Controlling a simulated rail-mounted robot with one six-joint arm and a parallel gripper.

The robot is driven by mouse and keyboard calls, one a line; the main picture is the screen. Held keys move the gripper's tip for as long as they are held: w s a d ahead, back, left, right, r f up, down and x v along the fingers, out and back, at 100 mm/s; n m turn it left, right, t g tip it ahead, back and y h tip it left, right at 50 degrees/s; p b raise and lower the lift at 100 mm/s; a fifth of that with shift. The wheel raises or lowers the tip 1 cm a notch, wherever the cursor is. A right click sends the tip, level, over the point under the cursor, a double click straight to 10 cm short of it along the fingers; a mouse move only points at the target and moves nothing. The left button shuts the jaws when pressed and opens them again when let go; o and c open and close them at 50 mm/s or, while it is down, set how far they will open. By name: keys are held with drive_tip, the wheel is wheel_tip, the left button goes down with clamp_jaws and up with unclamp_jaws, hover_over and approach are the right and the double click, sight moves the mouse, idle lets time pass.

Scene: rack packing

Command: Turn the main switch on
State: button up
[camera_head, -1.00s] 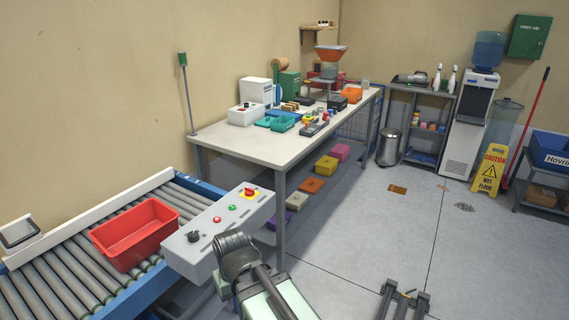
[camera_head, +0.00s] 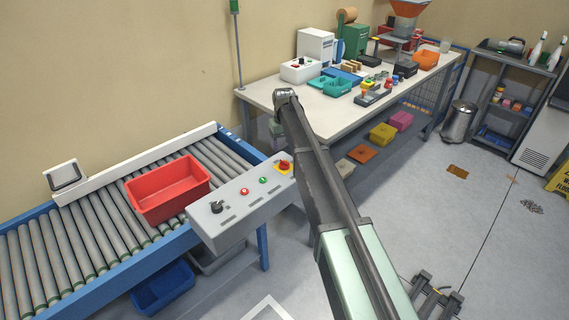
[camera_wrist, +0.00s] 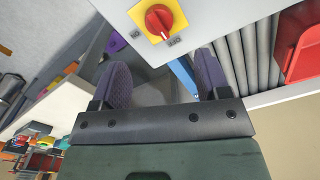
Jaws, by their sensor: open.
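A red rotary knob on a yellow plate (camera_head: 284,167), which looks like the main switch, sits at the right end of the grey control box (camera_head: 236,212) in the head view. The head view does not show the fingers clearly. The box also carries a black selector (camera_head: 216,206), a red button (camera_head: 243,191) and a green button (camera_head: 263,180).
A red bin (camera_head: 170,208) stands on the roller conveyor (camera_head: 75,246) left of the box. The cluttered workbench (camera_head: 318,118) lies behind, partly covered by my arm. A blue bin (camera_head: 163,290) sits under the conveyor.

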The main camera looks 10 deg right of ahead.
sight(285, 162)
wheel_tip(285, 162, down, 10)
drive_tip(key=b, duration=0.8)
drive_tip(key=shift+r, duration=0.25)
drive_tip(key=shift+d, duration=0.1)
drive_tip(key=shift+c, duration=0.4)
drive_tip(key=c, duration=0.8)
drive_tip(key=shift+c, duration=0.2)
